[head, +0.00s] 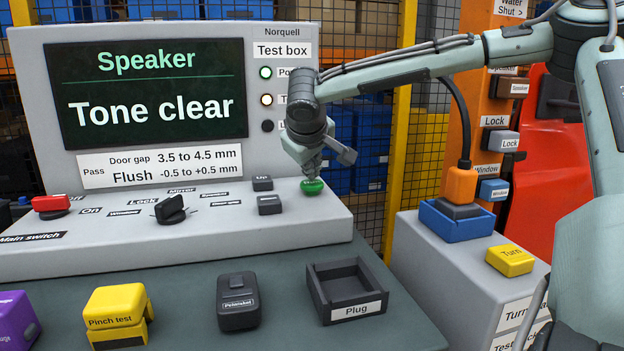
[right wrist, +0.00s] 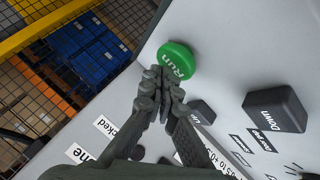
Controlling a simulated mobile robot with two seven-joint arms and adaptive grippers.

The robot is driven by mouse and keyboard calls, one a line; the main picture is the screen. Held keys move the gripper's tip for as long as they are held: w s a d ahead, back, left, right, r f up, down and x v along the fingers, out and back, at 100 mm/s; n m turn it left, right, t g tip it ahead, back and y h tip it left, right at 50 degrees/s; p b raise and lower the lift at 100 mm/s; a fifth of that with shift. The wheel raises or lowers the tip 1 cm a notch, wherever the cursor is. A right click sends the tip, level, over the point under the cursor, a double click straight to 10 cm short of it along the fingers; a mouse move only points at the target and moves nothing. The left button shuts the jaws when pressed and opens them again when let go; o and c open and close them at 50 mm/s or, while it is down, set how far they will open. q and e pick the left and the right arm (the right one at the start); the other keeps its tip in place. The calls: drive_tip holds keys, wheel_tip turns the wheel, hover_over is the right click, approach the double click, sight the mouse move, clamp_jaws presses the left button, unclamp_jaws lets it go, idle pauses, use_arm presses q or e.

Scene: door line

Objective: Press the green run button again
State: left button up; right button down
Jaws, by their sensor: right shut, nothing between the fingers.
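The green run button (head: 312,187) is a round cap at the right end of the test box's sloped panel. My right gripper (head: 312,174) is shut and empty, pointing down with its fingertips at the button. In the right wrist view the button (right wrist: 178,57) carries the word "Run", and the closed fingertips (right wrist: 163,75) overlap its near edge. I cannot tell whether they touch or press it. The test box screen (head: 150,92) reads "Speaker" and "Tone clear". My left gripper is not in view.
Black Up (head: 262,183) and Down (head: 270,204) buttons sit left of the run button, with a rotary knob (head: 171,210) and a red main switch (head: 50,204) farther left. An open plug tray (head: 347,308) stands in front. A yellow Turn block (head: 510,259) is at the right.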

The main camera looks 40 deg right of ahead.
drive_tip(key=shift+r, duration=0.35)
wheel_tip(320, 180, up, 3)
drive_tip(key=p, duration=0.2)
drive_tip(key=shift+f+p, duration=0.1)
drive_tip(key=shift+p, duration=0.2)
wheel_tip(320, 180, up, 2)
drive_tip(key=shift+r+p, duration=0.1)
drive_tip(key=shift+p, duration=0.35)
wheel_tip(320, 180, up, 9)
hover_over(311, 184)
drive_tip(key=shift+d, duration=0.1)
idle(0.7)
